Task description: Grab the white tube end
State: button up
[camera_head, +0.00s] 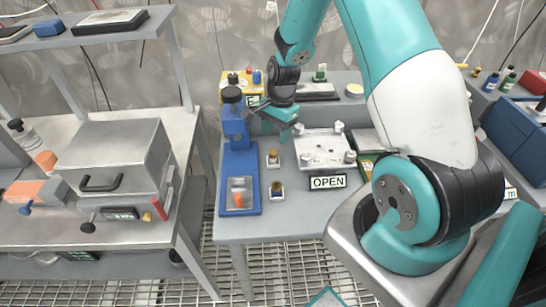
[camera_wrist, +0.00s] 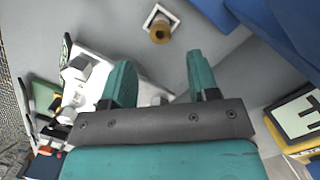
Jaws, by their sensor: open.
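My gripper (camera_head: 283,122) is over the middle table, just right of the blue stand. In the wrist view my gripper (camera_wrist: 160,72) is open, its two teal fingers apart with grey tabletop showing between them. A white plate (camera_head: 325,160) with several white knob-like clamps lies to the right of my gripper; the white plate also shows at the left of the wrist view (camera_wrist: 95,62), partly behind one finger. Small white parts (camera_wrist: 155,97) show low between the fingers, partly hidden by the gripper body. I cannot tell for sure which white part is the tube end.
A blue stand (camera_head: 238,165) stands close left of my gripper. An OPEN sign (camera_head: 327,182) is in front of the plate. A yellow box (camera_head: 240,82) stands behind.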

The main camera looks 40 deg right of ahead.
aim_at(273, 152)
jog(key=f, duration=0.5)
jog(key=a+f+p, duration=0.1)
jog(key=f, duration=0.2)
jog(key=shift+s+a, duration=0.1)
jog(key=shift+c, duration=0.2)
jog(key=shift+r, duration=0.1)
jog(key=c, duration=1)
